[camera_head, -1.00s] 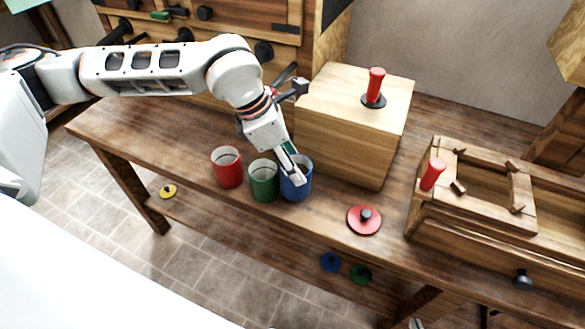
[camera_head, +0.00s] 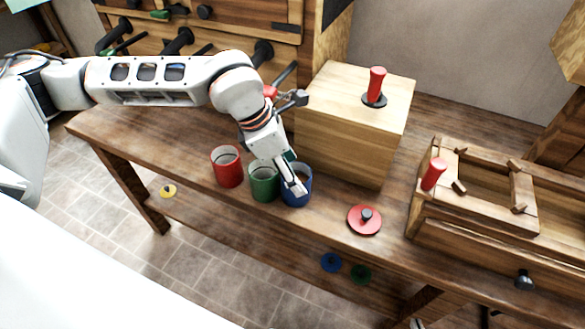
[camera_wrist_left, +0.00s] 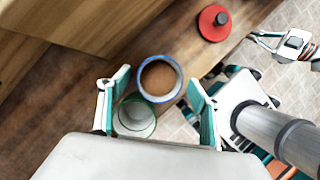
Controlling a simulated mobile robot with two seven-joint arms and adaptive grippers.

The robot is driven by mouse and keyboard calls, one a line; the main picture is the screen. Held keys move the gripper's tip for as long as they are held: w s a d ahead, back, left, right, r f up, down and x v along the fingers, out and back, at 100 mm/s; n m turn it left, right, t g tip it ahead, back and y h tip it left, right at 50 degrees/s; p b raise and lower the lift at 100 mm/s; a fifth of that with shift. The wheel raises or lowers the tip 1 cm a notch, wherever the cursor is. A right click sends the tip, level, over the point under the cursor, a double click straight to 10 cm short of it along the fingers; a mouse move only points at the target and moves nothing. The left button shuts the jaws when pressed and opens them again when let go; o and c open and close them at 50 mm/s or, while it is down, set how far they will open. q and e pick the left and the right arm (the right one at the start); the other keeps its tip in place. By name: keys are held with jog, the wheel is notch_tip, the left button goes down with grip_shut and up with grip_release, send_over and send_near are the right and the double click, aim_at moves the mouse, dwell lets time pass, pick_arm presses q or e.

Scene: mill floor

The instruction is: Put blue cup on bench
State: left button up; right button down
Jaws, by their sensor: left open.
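The blue cup (camera_head: 297,199) stands upright on the wooden bench (camera_head: 130,135), right of the green cup (camera_head: 264,187). My left gripper (camera_head: 291,172) is open at the blue cup and partly covers it in the head view. In the left wrist view the open rim of the blue cup (camera_wrist_left: 160,78) lies between and just beyond the spread fingers of my left gripper (camera_wrist_left: 157,92). The green cup (camera_wrist_left: 135,117) also shows between them, nearer the left finger. Contact with the fingers is unclear. What seems my right gripper (camera_wrist_left: 287,45) is at the upper right.
A red cup (camera_head: 228,168) stands left of the green one. A red lid (camera_head: 361,222) lies to the right. A wooden box (camera_head: 345,135) stands close behind the blue cup. Blue (camera_head: 331,262), green (camera_head: 361,274) and yellow (camera_head: 168,190) lids lie lower down.

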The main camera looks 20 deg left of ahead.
pick_arm(q)
jog(key=v, duration=1.2)
jog(key=shift+p, duration=0.35)
jog(key=shift+s+d+r, duration=0.1)
